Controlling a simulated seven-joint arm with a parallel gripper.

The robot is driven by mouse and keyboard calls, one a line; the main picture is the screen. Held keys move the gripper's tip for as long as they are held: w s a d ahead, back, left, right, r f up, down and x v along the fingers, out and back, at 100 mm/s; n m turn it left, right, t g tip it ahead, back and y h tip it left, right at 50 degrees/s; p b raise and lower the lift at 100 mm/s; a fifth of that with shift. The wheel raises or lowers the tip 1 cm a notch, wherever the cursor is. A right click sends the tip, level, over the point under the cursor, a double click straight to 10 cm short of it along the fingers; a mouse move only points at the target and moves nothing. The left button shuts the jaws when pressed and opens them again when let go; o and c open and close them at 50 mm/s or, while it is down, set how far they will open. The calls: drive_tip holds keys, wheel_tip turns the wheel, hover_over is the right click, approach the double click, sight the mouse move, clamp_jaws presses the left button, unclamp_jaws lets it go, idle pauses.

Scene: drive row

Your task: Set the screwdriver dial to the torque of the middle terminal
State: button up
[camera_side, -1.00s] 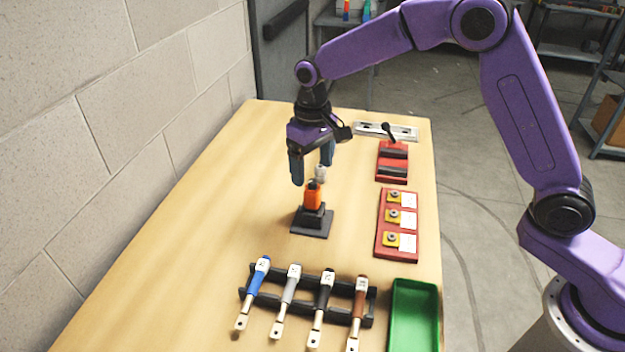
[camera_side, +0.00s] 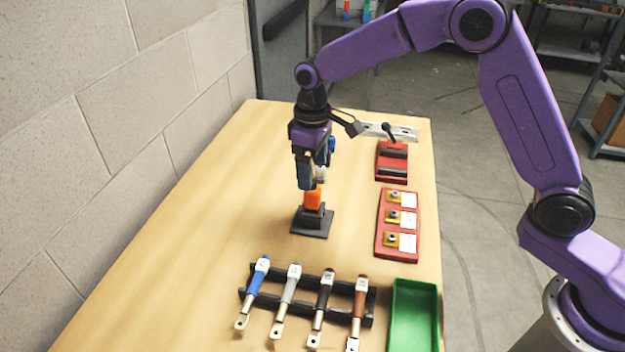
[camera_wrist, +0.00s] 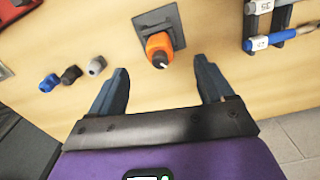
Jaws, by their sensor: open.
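The orange screwdriver (camera_side: 313,198) stands upright in a black stand (camera_side: 312,223) on the table. It also shows in the wrist view (camera_wrist: 157,46), beyond the space between my fingers. I cannot make out its dial or any setting on it. My gripper (camera_side: 309,182) is above the screwdriver, pointing down, open and empty. In the wrist view my gripper (camera_wrist: 160,70) has its fingers spread wide. The terminal block (camera_side: 381,250) is red with three yellow terminals in a row, each beside a white label. The middle terminal (camera_side: 393,216) has a label too small to read.
A rack (camera_side: 340,309) holds several colored-handled tools in front, with a green tray (camera_side: 414,318) to its right. A red fixture with a black lever (camera_side: 392,160) stands behind the terminal block. Small blue, black and grey pieces (camera_wrist: 70,75) lie nearby. The table's left side is clear.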

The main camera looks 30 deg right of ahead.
sight(312, 204)
drive_tip(key=shift+f, duration=0.15)
drive_tip(key=shift+f, duration=1.05)
drive_tip(key=c, duration=1.4)
drive_tip(key=m, duration=0.7)
drive_tip(key=o, duration=1.4)
